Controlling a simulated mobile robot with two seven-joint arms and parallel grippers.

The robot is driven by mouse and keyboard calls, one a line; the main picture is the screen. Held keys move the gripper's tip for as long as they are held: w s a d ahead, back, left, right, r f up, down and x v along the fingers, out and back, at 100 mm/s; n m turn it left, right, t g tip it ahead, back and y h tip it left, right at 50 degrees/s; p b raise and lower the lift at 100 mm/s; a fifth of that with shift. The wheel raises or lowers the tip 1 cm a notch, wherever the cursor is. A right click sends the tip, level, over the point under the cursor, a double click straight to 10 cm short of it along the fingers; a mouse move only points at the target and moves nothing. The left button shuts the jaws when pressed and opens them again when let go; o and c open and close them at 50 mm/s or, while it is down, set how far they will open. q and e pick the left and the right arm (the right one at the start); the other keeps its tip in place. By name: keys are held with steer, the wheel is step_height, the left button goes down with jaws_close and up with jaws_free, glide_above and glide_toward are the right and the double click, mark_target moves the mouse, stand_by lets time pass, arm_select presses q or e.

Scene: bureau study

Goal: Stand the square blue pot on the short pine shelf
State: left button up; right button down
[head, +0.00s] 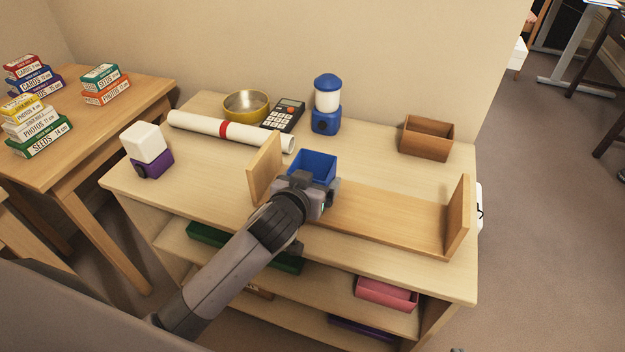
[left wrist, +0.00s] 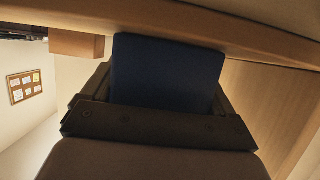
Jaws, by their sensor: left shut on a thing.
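The square blue pot (head: 313,166) is open-topped and upright at the left end of the short pine shelf (head: 390,216). The shelf is a low board with an upright panel at each end, lying on top of the bureau. My left gripper (head: 318,192) is shut on the near wall of the pot. In the left wrist view the blue pot (left wrist: 168,75) stands between the dark jaws (left wrist: 155,122). Whether the pot's base touches the board is hidden by my gripper. My right gripper is not in view.
A brown wooden box (head: 426,137) is at the back right. A white-and-purple object (head: 147,150) is at left. The shelf's middle and right are clear.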

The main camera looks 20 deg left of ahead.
arm_select(q)
steer(key=o, duration=0.8)
steer(key=shift+o, duration=0.2)
steer(key=shift+r, duration=0.1)
steer(key=p+v, duration=0.2)
steer(key=v, duration=0.9)
steer(key=shift+w+p, duration=0.1)
steer(key=shift+p, duration=0.2)
steer(key=shift+s+r, duration=0.25)
steer(key=shift+s, duration=0.3)
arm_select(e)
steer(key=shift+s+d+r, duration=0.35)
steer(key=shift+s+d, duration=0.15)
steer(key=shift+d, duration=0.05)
arm_select(q)
steer(key=shift+a, duration=0.1)
